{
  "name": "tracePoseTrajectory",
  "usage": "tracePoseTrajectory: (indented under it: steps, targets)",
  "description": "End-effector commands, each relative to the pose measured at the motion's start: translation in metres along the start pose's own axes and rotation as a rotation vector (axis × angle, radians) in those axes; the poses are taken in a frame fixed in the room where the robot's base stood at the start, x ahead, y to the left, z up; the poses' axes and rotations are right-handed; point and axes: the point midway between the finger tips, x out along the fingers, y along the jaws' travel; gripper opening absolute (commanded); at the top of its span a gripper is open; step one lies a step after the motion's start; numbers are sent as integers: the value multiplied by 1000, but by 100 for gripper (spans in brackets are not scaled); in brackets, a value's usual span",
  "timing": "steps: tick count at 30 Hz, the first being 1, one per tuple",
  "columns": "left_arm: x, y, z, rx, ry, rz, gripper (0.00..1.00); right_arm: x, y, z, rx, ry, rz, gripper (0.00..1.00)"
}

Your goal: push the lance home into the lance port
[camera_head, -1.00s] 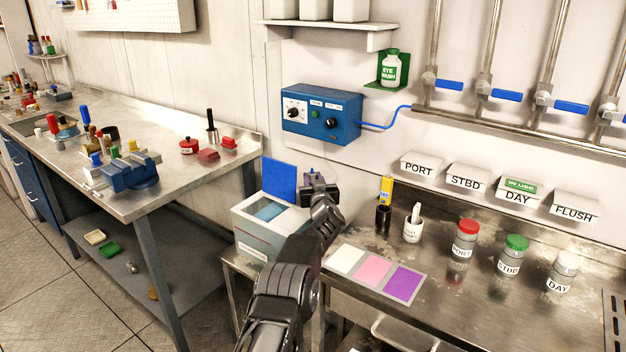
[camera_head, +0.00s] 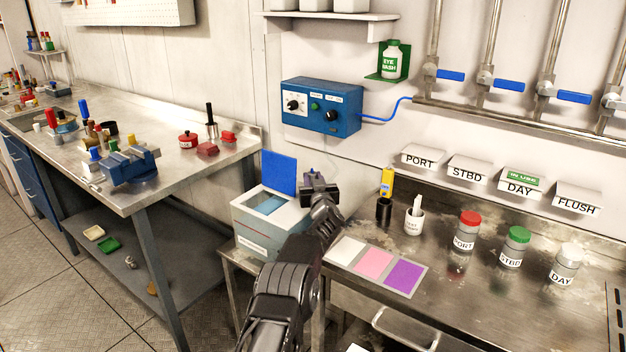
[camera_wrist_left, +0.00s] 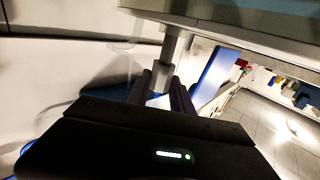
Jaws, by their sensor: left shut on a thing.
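My left gripper (camera_head: 319,188) is at the right rear of the pale box with the raised blue lid, in front of the wall. In the left wrist view its fingers (camera_wrist_left: 163,92) are shut on a grey rod, which I take for the lance (camera_wrist_left: 171,45). The rod runs from the fingers to the edge of a pale grey body (camera_wrist_left: 235,20) at the top of that view. I cannot tell how deep the rod sits, and no port opening shows. In the head view the lance is not clearly visible. My right gripper is out of view.
The pale box (camera_head: 252,243) with its blue lid (camera_head: 279,172) stands close left of the gripper. A blue control box (camera_head: 321,106) hangs on the wall above. A yellow-topped tool (camera_head: 387,183), white cup (camera_head: 413,222), colour card (camera_head: 347,251) and labelled jars stand to the right.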

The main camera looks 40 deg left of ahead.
Motion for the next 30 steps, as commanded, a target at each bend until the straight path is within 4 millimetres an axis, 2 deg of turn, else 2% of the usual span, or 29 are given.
tracePoseTrajectory:
  steps: [30]
  targets:
    - [0,0,26,0,1,0,0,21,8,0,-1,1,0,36]
